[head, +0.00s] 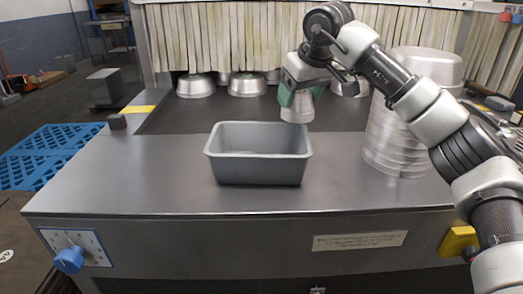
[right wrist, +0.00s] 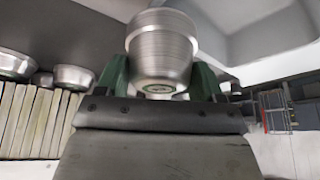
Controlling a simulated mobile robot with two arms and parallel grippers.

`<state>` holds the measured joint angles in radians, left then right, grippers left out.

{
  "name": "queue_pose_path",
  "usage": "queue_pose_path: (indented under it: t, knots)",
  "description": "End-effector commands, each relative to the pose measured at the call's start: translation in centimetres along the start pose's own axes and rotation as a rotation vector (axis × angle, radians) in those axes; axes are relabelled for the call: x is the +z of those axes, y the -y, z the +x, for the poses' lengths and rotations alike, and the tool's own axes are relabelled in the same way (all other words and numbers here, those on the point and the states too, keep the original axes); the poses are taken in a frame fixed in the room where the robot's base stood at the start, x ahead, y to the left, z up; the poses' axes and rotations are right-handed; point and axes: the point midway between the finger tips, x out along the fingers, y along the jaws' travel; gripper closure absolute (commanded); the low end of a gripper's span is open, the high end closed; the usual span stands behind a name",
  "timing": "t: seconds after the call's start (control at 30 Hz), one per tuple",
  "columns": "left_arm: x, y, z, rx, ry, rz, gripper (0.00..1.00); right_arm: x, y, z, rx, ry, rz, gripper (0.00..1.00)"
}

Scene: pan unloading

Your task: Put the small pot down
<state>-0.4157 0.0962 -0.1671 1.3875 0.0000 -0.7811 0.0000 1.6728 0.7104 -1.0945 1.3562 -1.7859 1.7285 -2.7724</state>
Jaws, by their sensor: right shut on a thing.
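The small pot (head: 298,110) is shiny metal and hangs over the dark belt, behind and right of the grey bin. My right gripper (head: 292,93) has green fingers and is shut on it. In the right wrist view the pot (right wrist: 162,42) sits between the two green fingers (right wrist: 160,76), with a round base showing toward the camera. The gap below the pot cannot be judged exactly. My left gripper is in no view.
An empty-looking grey bin (head: 258,171) stands on the grey counter (head: 130,180). A tall stack of metal pans (head: 393,140) stands at the right, by my arm. Several pans, one at the left (head: 195,88), rest by the strip curtain (head: 230,40). The left counter is clear.

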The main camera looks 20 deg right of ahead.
Motion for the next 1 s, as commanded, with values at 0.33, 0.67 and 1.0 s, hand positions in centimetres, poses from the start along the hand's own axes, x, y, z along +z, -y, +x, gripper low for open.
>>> queue_pose_path:
  t: [0.33,0.67,1.0]
  knots:
    - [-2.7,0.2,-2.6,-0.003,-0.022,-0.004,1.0,2.0,7.8,4.4,-0.002,0.001,-0.005,0.55]
    - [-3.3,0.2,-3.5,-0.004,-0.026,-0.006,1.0,2.8,9.8,6.2,-0.001,0.001,0.0,0.55]
    - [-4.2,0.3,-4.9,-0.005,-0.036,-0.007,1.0,4.0,9.8,9.0,-0.001,-0.001,0.0,0.55]
